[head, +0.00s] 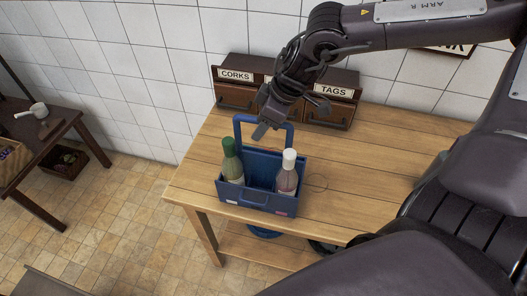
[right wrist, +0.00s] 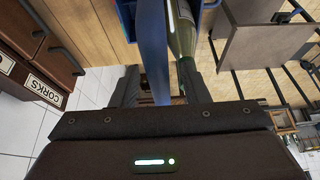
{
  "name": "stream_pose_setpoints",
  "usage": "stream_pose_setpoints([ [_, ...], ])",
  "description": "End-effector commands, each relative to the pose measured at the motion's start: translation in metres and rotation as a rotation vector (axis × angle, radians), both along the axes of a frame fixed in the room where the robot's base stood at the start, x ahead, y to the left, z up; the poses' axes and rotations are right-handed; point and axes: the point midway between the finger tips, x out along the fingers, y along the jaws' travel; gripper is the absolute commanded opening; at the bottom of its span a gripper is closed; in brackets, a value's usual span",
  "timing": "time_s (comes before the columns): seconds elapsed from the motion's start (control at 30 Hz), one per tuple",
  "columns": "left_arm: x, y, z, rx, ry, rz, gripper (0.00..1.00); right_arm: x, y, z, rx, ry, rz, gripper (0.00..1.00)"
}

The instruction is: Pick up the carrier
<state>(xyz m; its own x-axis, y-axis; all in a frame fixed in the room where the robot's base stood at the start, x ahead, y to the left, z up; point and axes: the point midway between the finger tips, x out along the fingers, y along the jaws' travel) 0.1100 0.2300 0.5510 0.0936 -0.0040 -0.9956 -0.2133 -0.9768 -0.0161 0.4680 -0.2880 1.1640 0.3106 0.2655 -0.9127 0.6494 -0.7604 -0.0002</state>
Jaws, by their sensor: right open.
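The blue carrier (head: 257,200) stands upright on the wooden table, with a tall loop handle (head: 238,130). A bottle with a green top (head: 231,163) stands in its left side and a bottle with a white cap (head: 287,175) in its right side. My right gripper (head: 264,128) is open at the top of the handle, pointing down. In the right wrist view the blue handle (right wrist: 154,50) appears between my two dark fingers, with the green bottle (right wrist: 182,35) beyond. I cannot tell whether either finger touches it. My left gripper is out of view.
Behind the carrier, drawer units labelled CORKS (head: 236,90) and TAGS (head: 331,98) stand against the tiled wall. The table top (head: 370,165) right of the carrier is mostly clear. A dark side table (head: 40,140) stands at the far left.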

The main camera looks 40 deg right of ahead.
Motion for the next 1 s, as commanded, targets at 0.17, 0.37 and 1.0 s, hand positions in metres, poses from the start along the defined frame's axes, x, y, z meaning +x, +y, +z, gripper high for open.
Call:
stream_pose_setpoints([
  [0.17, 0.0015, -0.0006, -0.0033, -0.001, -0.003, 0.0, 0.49, 0.0, 0.0001, -0.0022, 0.0, 0.0, 0.0, 0.41],
  [0.37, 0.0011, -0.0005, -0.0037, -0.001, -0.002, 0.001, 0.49, 0.0, 0.0001, -0.0021, 0.0, 0.0, 0.0, 0.41],
  [1.0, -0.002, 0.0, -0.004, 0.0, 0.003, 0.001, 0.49, 0.0, -0.0001, -0.0021, 0.0, 0.0, -0.001, 0.0],
])
